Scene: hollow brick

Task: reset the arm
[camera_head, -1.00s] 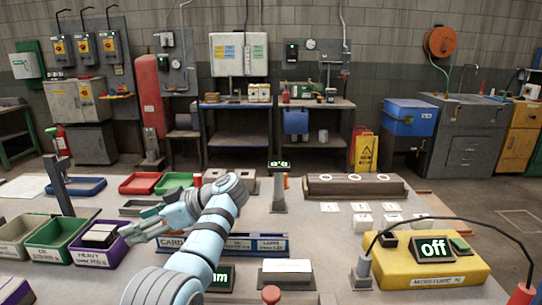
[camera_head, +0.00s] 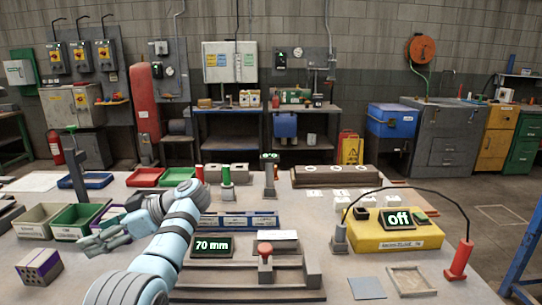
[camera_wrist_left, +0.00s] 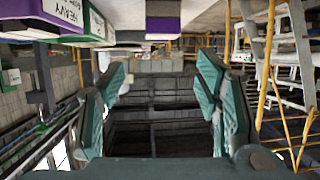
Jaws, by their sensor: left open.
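My left arm (camera_head: 165,250) reaches in from the bottom left of the head view, bent at a joint above the bench. Its left gripper (camera_head: 98,241) points left, in front of the sorting bins, with its fingers apart. In the left wrist view the two teal fingers (camera_wrist_left: 165,80) stand wide apart with nothing between them. My right arm and gripper are not in view.
A purple-and-grey block with holes (camera_head: 39,268) lies left of the gripper. Green (camera_head: 72,219) and grey (camera_head: 33,222) bins stand behind it. A display reading 70 mm (camera_head: 212,246), a red-knobbed fixture (camera_head: 265,252) and a yellow moisture unit (camera_head: 400,236) stand to the right.

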